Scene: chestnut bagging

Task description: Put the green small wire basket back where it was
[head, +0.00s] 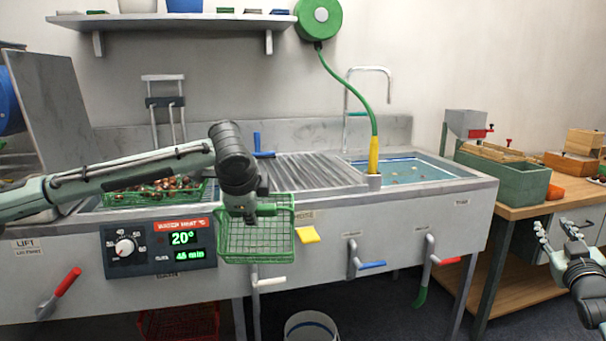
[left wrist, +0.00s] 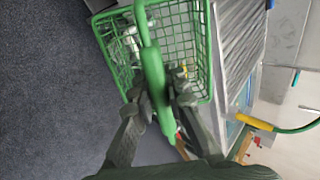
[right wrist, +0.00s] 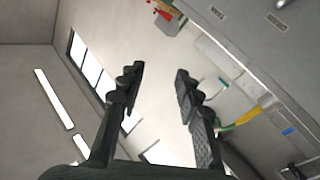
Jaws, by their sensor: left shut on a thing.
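The green small wire basket (head: 256,240) hangs from my left gripper (head: 252,210) in front of the sink unit, beside the heater panel. In the left wrist view the fingers (left wrist: 166,90) are shut on the green handle bar of the basket (left wrist: 205,60). The basket looks empty in the head view; a few pale shapes show through its mesh in the left wrist view. My right gripper (head: 563,228) is at the far right in front of the wooden bench, empty. In the right wrist view its fingers (right wrist: 158,75) are wide apart.
Another green basket (head: 150,194) with chestnuts sits in the left basin behind my left arm. A ribbed drainboard (head: 305,172) and water basin (head: 410,172) lie right of it. Levers (head: 370,265) stick out from the front. A red crate (head: 180,322) and bucket (head: 311,328) stand below.

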